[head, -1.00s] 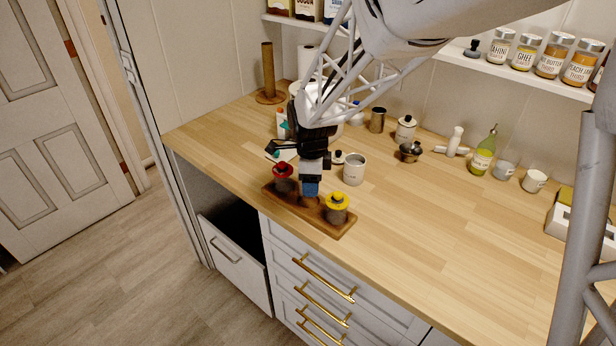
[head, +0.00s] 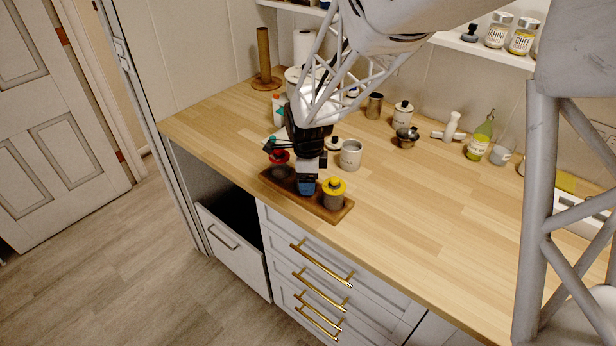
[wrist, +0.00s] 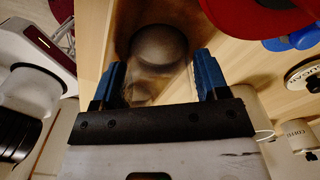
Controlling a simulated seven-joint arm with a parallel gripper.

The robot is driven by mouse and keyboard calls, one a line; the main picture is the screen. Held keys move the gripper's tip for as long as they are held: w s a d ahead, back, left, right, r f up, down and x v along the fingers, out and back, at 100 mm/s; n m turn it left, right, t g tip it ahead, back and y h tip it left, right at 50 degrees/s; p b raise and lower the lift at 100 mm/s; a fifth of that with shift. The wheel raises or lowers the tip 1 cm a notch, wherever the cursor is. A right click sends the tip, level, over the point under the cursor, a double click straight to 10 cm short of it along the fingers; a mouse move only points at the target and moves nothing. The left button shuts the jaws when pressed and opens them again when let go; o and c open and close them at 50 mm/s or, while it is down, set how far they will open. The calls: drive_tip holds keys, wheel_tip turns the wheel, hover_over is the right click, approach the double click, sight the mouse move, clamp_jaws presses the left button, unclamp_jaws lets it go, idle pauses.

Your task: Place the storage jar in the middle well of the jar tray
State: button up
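The wooden jar tray (head: 342,213) lies near the counter's front edge. A jar with a red lid (head: 279,157) stands at its left end and one with a yellow lid (head: 333,187) at its right end. My gripper (head: 307,190) points down between them, low over the tray's middle, and hides the middle well in the head view. In the wrist view its blue fingers (wrist: 160,78) stand apart. A round grey-brown shape (wrist: 158,47) shows just beyond the fingertips; I cannot tell whether it is the well or a smoky jar's base. I cannot make out a storage jar for certain.
A pale cup-like jar (head: 351,155) stands just behind the tray. A lidded canister (head: 402,115), a small dark pot (head: 407,137) and a bottle (head: 479,143) stand farther back. The counter (head: 430,205) to the right of the tray is clear.

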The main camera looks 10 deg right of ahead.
drive_tip(key=shift+o, duration=1.1)
wheel_tip(320, 180, up, 12)
drive_tip(key=shift+r, duration=0.15)
drive_tip(key=shift+s, duration=0.1)
idle(0.4)
drive_tip(key=s+d+r+n+t, duration=0.1)
drive_tip(key=s+d+n, duration=0.3)
drive_tip(key=s, duration=0.5)
drive_tip(key=s+d+r+n, duration=0.3)
drive_tip(key=s+n, duration=0.6)
drive_tip(key=s+d+r+n+t, duration=0.1)
drive_tip(key=s+d+n, duration=0.3)
drive_tip(key=s, duration=0.5)
drive_tip(key=r+n, duration=0.1)
drive_tip(key=n, duration=0.1)
drive_tip(key=shift+s+d+r+n+t, duration=0.25)
drive_tip(key=shift+s+d+n+t, duration=0.05)
drive_tip(key=shift+s+d, duration=0.05)
